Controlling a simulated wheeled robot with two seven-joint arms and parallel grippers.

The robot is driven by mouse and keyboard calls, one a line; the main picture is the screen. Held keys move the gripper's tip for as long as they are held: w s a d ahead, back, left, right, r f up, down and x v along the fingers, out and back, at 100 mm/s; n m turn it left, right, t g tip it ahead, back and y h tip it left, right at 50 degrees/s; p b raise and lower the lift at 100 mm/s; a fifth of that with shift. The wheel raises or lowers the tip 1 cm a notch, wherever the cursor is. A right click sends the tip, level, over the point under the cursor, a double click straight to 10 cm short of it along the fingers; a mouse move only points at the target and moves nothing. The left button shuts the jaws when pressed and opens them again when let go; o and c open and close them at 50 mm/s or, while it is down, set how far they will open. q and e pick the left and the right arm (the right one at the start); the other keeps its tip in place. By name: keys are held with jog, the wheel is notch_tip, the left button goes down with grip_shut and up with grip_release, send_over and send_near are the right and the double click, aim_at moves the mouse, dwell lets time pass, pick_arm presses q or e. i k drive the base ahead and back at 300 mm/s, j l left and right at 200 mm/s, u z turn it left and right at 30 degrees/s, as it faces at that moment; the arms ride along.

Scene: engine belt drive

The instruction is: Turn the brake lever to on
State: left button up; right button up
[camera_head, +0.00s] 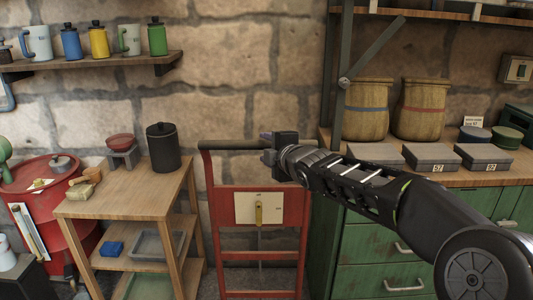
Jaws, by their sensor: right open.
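A small yellow lever (258,213) stands upright in line on a pale plate (243,207), which is fixed to a red metal frame (228,237). The marks on the plate are too small to read. My right gripper (266,148) is open and empty, at the height of the frame's top bar, above the plate and apart from the lever in the picture. Its arm comes in from the lower right. My left gripper is not in view.
A wooden shelf table (115,203) with a black canister (162,147) stands left of the frame. A green cabinet (375,250) with grey boxes and two sacks (368,110) stands right. The space before the plate is clear.

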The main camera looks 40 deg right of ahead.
aim_at(259, 209)
jog(key=z, duration=1.25)
